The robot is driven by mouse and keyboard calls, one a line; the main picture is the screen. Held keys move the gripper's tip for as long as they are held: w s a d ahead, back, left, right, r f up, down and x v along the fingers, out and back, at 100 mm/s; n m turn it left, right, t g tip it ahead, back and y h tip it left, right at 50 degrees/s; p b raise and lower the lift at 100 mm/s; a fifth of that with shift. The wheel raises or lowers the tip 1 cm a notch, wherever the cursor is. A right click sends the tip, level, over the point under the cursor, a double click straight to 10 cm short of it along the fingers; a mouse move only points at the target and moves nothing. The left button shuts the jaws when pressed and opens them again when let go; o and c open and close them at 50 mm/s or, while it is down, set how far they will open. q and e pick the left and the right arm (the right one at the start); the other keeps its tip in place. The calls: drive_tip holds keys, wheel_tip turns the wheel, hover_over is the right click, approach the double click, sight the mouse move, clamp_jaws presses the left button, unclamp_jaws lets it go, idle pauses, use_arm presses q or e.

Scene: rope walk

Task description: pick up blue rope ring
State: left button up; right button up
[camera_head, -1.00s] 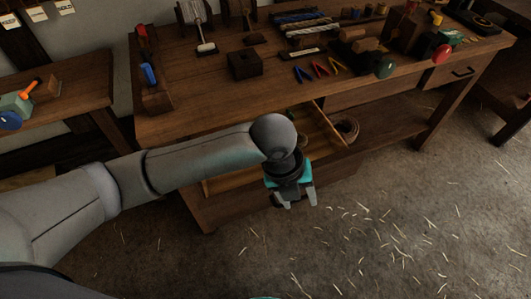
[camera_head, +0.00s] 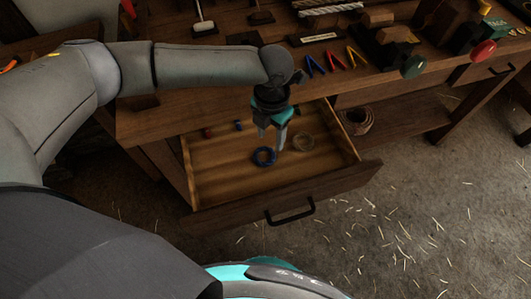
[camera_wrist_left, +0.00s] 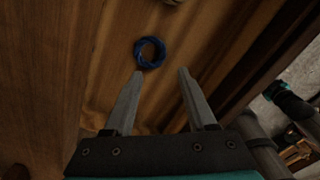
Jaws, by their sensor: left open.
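The blue rope ring (camera_head: 264,156) lies flat on the floor of an open wooden drawer (camera_head: 225,182). It also shows in the left wrist view (camera_wrist_left: 149,52), just beyond the fingertips and a little nearer the left one. My left gripper (camera_head: 271,146) points down above the drawer, its fingertips close to the ring in the head view. In the left wrist view the two fingers (camera_wrist_left: 160,73) are spread apart with nothing between them. The ring is apart from the fingers as far as I can tell.
A tan rope ring (camera_head: 303,142) lies to the right in the drawer. The workbench top (camera_head: 180,115) overhangs behind.

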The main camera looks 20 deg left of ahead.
use_arm(q)
drive_tip(key=b, duration=0.1)
hover_over(272, 160)
drive_tip(key=f, duration=0.4)
drive_tip(key=shift+w+a+f, duration=0.15)
drive_tip(key=shift+a+f, duration=0.15)
drive_tip(key=shift+f, duration=0.4)
drive_tip(key=f, duration=0.1)
drive_tip(key=f+b, duration=0.1)
drive_tip(key=f, duration=0.2)
drive_tip(key=shift+d+f+b, duration=0.25)
drive_tip(key=shift+b, duration=0.15)
drive_tip(key=shift+f, duration=0.15)
drive_tip(key=shift+c, duration=1.2)
drive_tip(key=c, duration=0.6)
clamp_jaws()
use_arm(e)
drive_tip(key=w+f, duration=0.2)
drive_tip(key=f, duration=0.1)
drive_tip(key=shift+w+d, duration=0.2)
drive_tip(key=shift+d, duration=0.2)
drive_tip(key=shift+a, duration=0.1)
